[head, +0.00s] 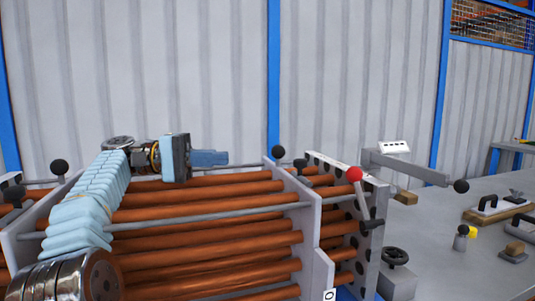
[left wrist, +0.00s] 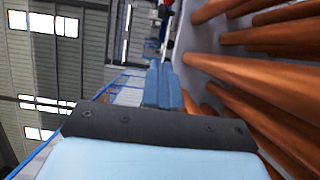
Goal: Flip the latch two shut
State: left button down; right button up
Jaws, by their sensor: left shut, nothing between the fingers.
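A flanged shell with copper-coloured tubes (head: 215,240) fills the lower left and middle of the head view. A lever with a red ball (head: 355,174) stands tilted at its right end plate. Levers with black balls show at the middle flange (head: 278,151), at the left (head: 59,167) and on a grey arm at the right (head: 460,186). No label shows which is latch two. My left gripper (head: 224,158) is above and behind the tubes, shut and empty, pointing right, apart from the levers. In the left wrist view its blue fingers (left wrist: 163,72) are together. My right gripper is not in view.
A grey table (head: 430,245) at the right holds clamps (head: 490,205), a small yellow-topped piece (head: 465,232) and a block with a black handwheel (head: 396,258). Grey rods (head: 210,215) run along the tubes. A corrugated wall (head: 180,70) stands behind.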

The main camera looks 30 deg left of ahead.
aim_at(301, 171)
pick_arm(q)
jog(key=shift+w+a+r, duration=0.1)
jog(key=shift+w+a, duration=0.05)
jog(key=shift+a, duration=0.1)
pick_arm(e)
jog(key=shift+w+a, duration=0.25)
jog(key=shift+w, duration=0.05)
pick_arm(q)
jog(key=x, duration=1)
jog(key=shift+s+d+b, duration=0.2)
jog(key=shift+d+b, duration=0.1)
jog(key=shift+d, duration=0.35)
jog(key=shift+s+d+b, duration=0.2)
jog(key=shift+d+b, duration=0.15)
jog(key=shift+d, duration=0.3)
jog(key=shift+s+d+b, duration=0.25)
jog(key=shift+d+b, duration=0.05)
jog(key=shift+d, duration=0.35)
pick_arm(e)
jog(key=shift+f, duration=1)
